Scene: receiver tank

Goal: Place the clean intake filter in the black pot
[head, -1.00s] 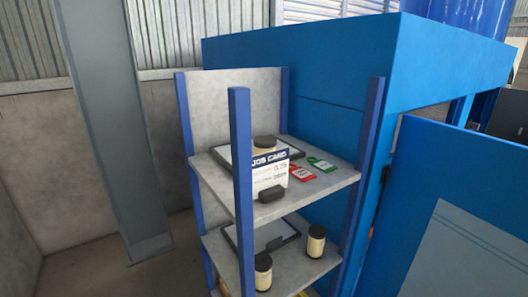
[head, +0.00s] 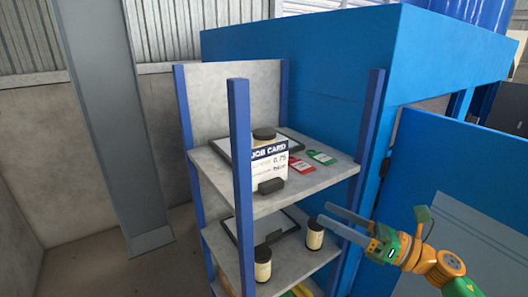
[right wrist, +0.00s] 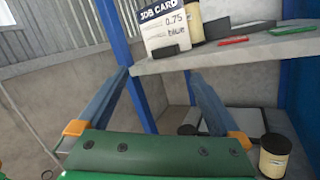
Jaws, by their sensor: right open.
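Several cream cylinders with black tops, which look like filters, stand on the rack. One filter (head: 264,134) is on the upper shelf, mostly hidden behind a job card (head: 270,163). Two more are on the shelf below: a left filter (head: 263,264) and a right filter (head: 315,238). The right one also shows in the right wrist view (right wrist: 275,157). I cannot tell which filter is the clean intake one. No black pot is recognisable. My right gripper (head: 323,212) is open and empty, its fingertips pointing left, near the right lower filter in the picture. My left gripper is not in view.
The rack has blue posts (head: 241,190) and grey shelves (head: 320,187). A red tag (head: 301,164) and a green tag (head: 321,157) lie on the upper shelf. A dark-rimmed tray (head: 231,230) lies below. A large blue housing (head: 310,95) stands behind, a blue panel (head: 450,160) to the right.

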